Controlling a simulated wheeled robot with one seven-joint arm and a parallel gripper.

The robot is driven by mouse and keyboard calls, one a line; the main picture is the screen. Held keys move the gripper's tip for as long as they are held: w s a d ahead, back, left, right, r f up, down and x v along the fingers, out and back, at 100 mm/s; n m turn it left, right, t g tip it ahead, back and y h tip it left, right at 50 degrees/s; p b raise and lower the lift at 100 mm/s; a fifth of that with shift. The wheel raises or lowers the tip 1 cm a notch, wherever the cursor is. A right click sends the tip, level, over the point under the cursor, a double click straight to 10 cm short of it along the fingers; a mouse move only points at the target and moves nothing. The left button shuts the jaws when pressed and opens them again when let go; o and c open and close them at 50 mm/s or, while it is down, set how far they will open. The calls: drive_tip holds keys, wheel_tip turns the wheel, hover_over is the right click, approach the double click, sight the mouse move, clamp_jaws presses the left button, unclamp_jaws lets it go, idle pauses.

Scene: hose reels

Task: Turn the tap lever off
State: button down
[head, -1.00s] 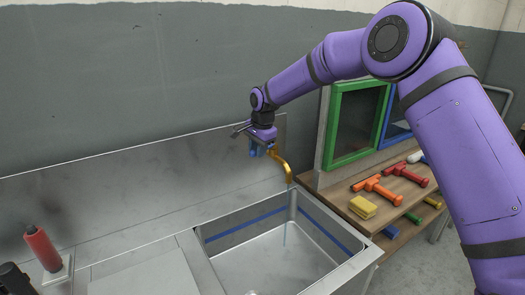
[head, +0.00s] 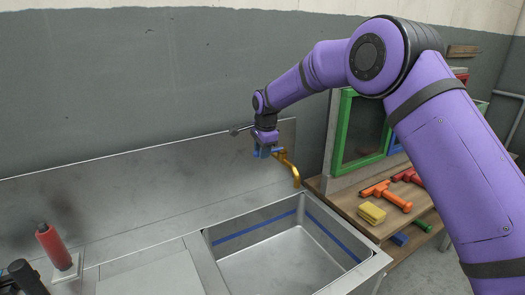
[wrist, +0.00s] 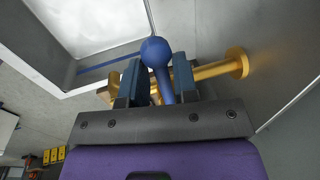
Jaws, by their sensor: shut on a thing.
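The tap (head: 294,173) is a golden pipe on the back wall above the sink, with its spout bent down. In the wrist view the tap (wrist: 228,67) runs across behind my fingers to a round wall flange. The lever (wrist: 155,52) is blue with a ball end and sits between my two fingers. My gripper (wrist: 157,82) is shut on it, with the ball sticking out past the fingertips. In the head view my gripper (head: 266,149) is at the left of the tap, and little of the lever shows.
The steel sink basin (head: 290,262) with a blue stripe lies below. A red bottle (head: 54,246) stands at the left. To the right, a wooden shelf holds a yellow block (head: 371,212) and an orange tool (head: 386,194). A green frame (head: 343,130) stands behind it.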

drive_tip(key=c, duration=1.1)
unclamp_jaws()
drive_tip(key=shift+w+a, duration=0.1)
drive_tip(key=shift+a, duration=0.05)
drive_tip(key=shift+r, duration=0.1)
wheel_tip(320, 180, up, 10)
drive_tip(key=s+d, duration=0.1)
drive_tip(key=s, duration=0.1)
drive_tip(key=shift+r, duration=0.2)
drive_tip(key=shift+d+r, duration=0.1)
drive_tip(key=shift+d, duration=0.1)
drive_tip(key=s+d+r+n+t, duration=0.1)
drive_tip(key=s+d+r+n, duration=0.2)
drive_tip(key=s+d+r, duration=0.65)
drive_tip(key=s+d+r+n+t, duration=0.1)
drive_tip(key=s+d+r+n, duration=0.35)
drive_tip(key=s+d, duration=0.75)
drive_tip(key=s+d+f+n, duration=0.1)
drive_tip(key=s+d, duration=0.3)
drive_tip(key=s, duration=0.4)
drive_tip(key=s+d+f+n+t, duration=0.1)
drive_tip(key=s+d+f, duration=0.1)
drive_tip(key=s+d, duration=0.3)
drive_tip(key=s+d+f+n+h, duration=0.1)
drive_tip(key=s+d, duration=0.4)
drive_tip(key=s, duration=0.7)
drive_tip(key=shift+f+n, duration=0.4)
drive_tip(key=shift+n, duration=0.15)
